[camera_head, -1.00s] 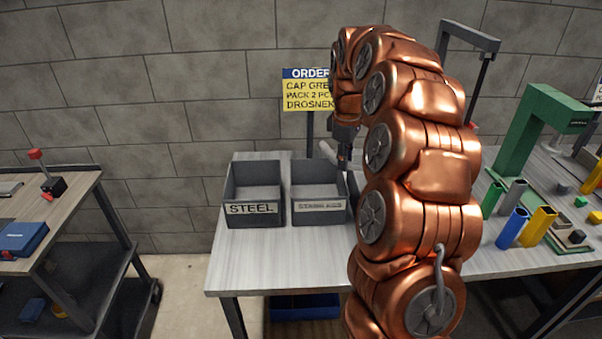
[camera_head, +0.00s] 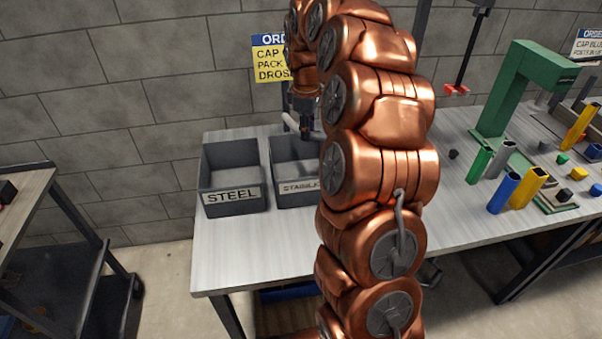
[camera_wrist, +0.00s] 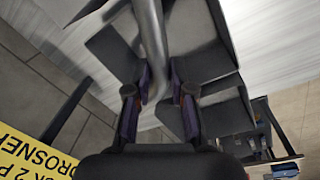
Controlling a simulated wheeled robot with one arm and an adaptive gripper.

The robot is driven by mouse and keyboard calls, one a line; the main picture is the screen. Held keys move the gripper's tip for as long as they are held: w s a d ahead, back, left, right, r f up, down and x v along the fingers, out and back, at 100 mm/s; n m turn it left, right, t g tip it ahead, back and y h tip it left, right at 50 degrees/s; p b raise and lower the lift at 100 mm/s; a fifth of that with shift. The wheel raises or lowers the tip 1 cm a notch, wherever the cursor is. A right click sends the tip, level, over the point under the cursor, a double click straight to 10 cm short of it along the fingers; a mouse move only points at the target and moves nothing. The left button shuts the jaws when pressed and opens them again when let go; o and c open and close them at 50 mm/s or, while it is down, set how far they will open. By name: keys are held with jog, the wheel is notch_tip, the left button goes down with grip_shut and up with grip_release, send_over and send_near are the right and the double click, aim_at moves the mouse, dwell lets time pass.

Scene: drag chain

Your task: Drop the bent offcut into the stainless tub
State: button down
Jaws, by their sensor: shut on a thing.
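My gripper (camera_head: 305,121) is shut on the bent offcut (camera_wrist: 152,35), a grey tube with a bend, which passes between the two fingers in the wrist view. The offcut also shows in the head view (camera_head: 290,121) as a light grey piece beside the fingers. The stainless tub (camera_head: 297,188) is a dark grey open box with a "STAINLESS" label, partly hidden by my arm. My gripper is above it, toward its back part. In the wrist view, the tub (camera_wrist: 205,45) lies behind the offcut.
The similar "STEEL" tub (camera_head: 233,199) stands directly left of the stainless tub on the light workbench (camera_head: 225,255). A green press frame (camera_head: 515,90) and coloured tubes (camera_head: 503,192) are to the right. An order sign (camera_head: 268,62) is behind. A dark cart (camera_head: 60,240) stands left.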

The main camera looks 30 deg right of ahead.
jog(key=shift+f, duration=0.7)
jog(key=c, duration=0.9)
grip_release()
jog(key=shift+s+a+r, duration=0.1)
jog(key=shift+a+r, duration=0.05)
jog(key=shift+r, duration=1.85)
jog(key=shift+s+a+r, duration=0.1)
jog(key=shift+a+r, duration=0.05)
jog(key=shift+r, duration=1.8)
jog(key=shift+s+a+r, duration=0.1)
jog(key=shift+a+r, duration=0.05)
jog(key=shift+r, duration=1.85)
jog(key=shift+a, duration=0.1)
